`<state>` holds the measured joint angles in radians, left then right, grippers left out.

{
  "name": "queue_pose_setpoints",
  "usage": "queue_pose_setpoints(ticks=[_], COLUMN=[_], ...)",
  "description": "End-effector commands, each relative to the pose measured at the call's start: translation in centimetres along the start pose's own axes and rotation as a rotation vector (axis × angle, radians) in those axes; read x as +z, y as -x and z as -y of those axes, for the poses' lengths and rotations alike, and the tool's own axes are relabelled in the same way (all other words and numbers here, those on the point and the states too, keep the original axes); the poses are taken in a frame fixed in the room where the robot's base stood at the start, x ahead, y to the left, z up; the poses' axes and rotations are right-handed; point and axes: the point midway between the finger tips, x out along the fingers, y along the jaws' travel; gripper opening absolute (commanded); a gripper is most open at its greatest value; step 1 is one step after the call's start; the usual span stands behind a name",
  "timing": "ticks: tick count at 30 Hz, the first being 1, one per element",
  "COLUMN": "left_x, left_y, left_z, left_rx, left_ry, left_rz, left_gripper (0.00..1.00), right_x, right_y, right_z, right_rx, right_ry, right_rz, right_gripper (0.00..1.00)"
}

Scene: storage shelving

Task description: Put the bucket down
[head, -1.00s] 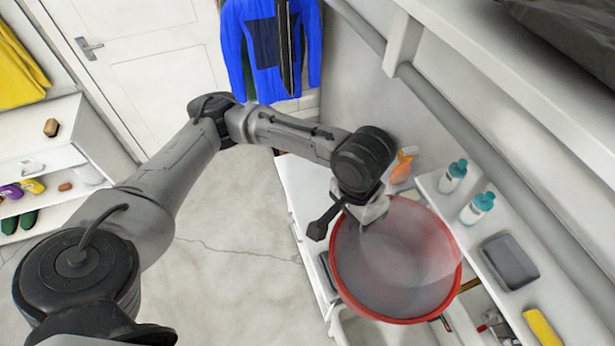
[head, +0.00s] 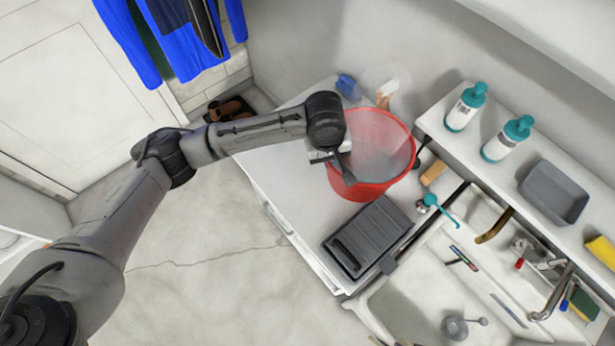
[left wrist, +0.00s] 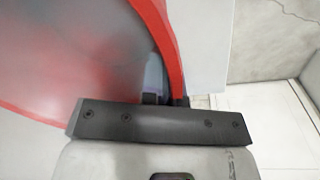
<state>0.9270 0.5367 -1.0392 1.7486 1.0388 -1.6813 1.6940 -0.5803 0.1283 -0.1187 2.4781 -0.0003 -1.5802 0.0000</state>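The red bucket (head: 372,190) has a see-through look inside and stands roughly upright over the back of the white counter (head: 290,190) in the head view. I cannot tell whether its base touches the counter. My left gripper (head: 338,165) is at the bucket's left rim. In the left wrist view the red rim (left wrist: 166,50) runs down between the two dark fingertips (left wrist: 167,98), which are close together on it. My right gripper is in neither view.
A dark grey lidded box (head: 368,237) lies in front of the bucket, with the sink (head: 400,305) beyond it. A blue bottle (head: 347,86) and an orange-and-white item (head: 387,92) stand behind. Teal-capped bottles (head: 465,107) are on the shelf at right. The counter's left part is clear.

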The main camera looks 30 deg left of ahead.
Motion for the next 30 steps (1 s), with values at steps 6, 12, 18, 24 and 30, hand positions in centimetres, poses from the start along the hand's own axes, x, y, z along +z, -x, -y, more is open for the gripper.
queue_pose_setpoints(ticks=[6,12,18,24,30], left_x=[-0.5,-2.2,-4.0,-5.3,-5.7], left_y=[-3.9,-5.6,-7.6,-9.0,-9.5], left_z=[-0.3,2.9,6.8,9.3,10.2], left_rx=[-0.010,-0.015,-0.014,-0.011,-0.009], left_ry=[0.082,0.095,0.094,0.091,0.090], left_rz=[-0.011,-0.015,-0.015,-0.014,-0.013], left_gripper=[0.00,0.00,0.00,0.00,0.00], right_x=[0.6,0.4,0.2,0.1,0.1], right_y=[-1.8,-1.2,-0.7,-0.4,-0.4], right_z=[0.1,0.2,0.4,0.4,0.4], right_rx=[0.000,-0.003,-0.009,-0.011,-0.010], right_ry=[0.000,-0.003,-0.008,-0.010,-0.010], right_rz=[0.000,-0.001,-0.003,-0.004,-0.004], right_gripper=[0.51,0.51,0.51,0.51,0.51])
